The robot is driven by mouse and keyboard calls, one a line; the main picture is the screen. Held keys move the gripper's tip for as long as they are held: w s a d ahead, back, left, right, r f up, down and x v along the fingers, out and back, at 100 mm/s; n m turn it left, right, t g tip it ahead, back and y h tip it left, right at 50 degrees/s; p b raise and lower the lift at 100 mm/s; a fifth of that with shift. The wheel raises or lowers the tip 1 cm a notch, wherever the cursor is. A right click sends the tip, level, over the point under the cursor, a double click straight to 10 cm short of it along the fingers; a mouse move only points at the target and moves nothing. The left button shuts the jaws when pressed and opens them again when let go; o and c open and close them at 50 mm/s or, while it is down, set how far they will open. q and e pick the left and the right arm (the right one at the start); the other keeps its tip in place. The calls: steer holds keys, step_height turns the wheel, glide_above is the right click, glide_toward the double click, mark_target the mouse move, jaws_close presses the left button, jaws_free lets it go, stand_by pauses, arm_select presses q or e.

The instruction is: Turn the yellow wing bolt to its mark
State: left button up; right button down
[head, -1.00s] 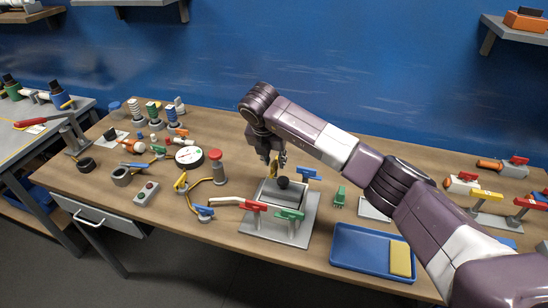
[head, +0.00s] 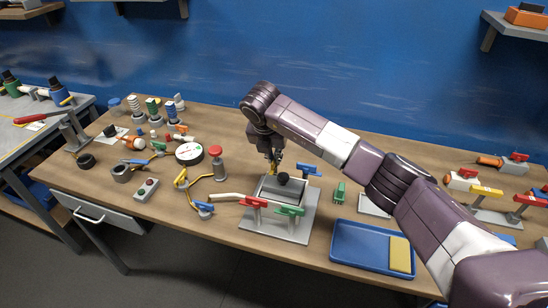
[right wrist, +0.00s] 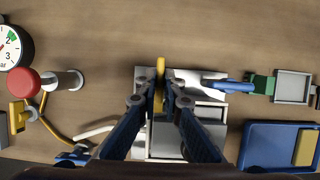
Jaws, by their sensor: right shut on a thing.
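The yellow wing bolt (head: 271,170) stands at the back of the grey fixture (head: 297,232) in the middle of the bench. My right gripper (head: 275,158) reaches down onto it from above and is shut on it. In the right wrist view the bolt (right wrist: 160,66) shows as a thin yellow wing between the fingertips (right wrist: 160,84) of my right gripper. The fingers hide much of the bolt, and I cannot make out its mark. My left gripper is not in view.
The fixture also carries a red handle (head: 253,201), a green handle (head: 289,211), a blue handle (head: 309,170) and a black knob (head: 283,177). A red-topped post (head: 217,164) and a gauge (head: 189,153) stand left. A blue tray (head: 345,258) lies right.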

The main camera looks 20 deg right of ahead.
steer(key=n+y+b, duration=0.1)
steer(key=n+b, duration=0.1)
steer(key=n+y+b, duration=0.1)
steer(key=n+b, duration=0.2)
steer(key=shift+d+f+t, duration=0.2)
steer(key=shift+t, duration=0.2)
steer(key=n+y+b, duration=0.1)
steer(key=n+b, duration=0.2)
steer(key=shift+n, duration=0.3)
steer(key=n+y, duration=0.1)
steer(key=n, duration=0.1)
steer(key=n+b, duration=0.1)
steer(key=shift+d+r+n+g+y, duration=0.1)
steer(key=shift+r+n+g+y, duration=0.1)
steer(key=shift+n+g+y, duration=0.15)
steer(key=shift+w+n+g+y, duration=0.1)
steer(key=shift+n+g+y, duration=0.25)
steer(key=shift+n, duration=0.9)
steer(key=shift+d+n+g+y, duration=0.1)
steer(key=shift+n+g+y, duration=0.25)
steer(key=shift+n, duration=1.05)
steer(key=c, duration=2.1)
jaws_free()
